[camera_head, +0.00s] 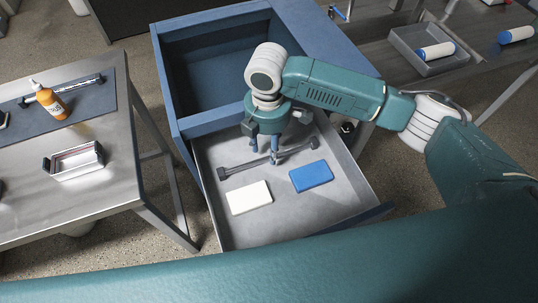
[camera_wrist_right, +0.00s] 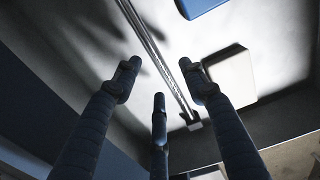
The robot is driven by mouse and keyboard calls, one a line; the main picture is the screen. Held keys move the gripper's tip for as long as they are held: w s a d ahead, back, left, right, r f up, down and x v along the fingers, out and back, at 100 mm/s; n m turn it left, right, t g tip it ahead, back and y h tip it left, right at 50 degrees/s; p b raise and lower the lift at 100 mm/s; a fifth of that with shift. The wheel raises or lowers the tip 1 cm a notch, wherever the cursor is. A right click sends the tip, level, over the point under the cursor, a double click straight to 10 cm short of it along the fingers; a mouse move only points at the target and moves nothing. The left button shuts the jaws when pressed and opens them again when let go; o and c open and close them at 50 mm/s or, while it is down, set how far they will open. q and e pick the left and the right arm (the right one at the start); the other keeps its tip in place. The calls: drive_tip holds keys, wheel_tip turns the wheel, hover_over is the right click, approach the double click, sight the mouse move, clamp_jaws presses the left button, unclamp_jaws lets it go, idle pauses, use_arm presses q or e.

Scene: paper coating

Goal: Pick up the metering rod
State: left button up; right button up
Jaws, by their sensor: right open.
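The metering rod (camera_head: 243,165), a thin grey rod with dark end pieces, lies in the open grey drawer, slanting up to the right. In the right wrist view the rod (camera_wrist_right: 160,55) runs from the top edge down to a block-like end beside the right finger. My right gripper (camera_head: 265,152) points down over the middle of the rod. Its fingers are open and empty in the right wrist view (camera_wrist_right: 159,75), with the rod crossing the gap between them in the picture. Whether they touch it, I cannot tell. My left gripper is not in view.
A white block (camera_head: 249,197) and a blue block (camera_head: 311,177) lie in the drawer (camera_head: 300,218), in front of the rod. The blue cabinet (camera_head: 200,125) rises behind it. A metal table (camera_head: 110,190) at left holds an orange bottle (camera_head: 51,103), a similar rod and a metal tray.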

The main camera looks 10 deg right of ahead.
sight(269, 155)
wheel_tip(269, 155, down, 4)
drive_tip(key=shift+w+d+r+p, duration=0.1)
drive_tip(key=shift+w+d+p, duration=0.05)
drive_tip(key=shift+p, duration=0.3)
drive_tip(key=shift+c, duration=1)
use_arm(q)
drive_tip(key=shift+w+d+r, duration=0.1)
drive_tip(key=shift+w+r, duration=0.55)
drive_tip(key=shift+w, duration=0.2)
use_arm(e)
clamp_jaws()
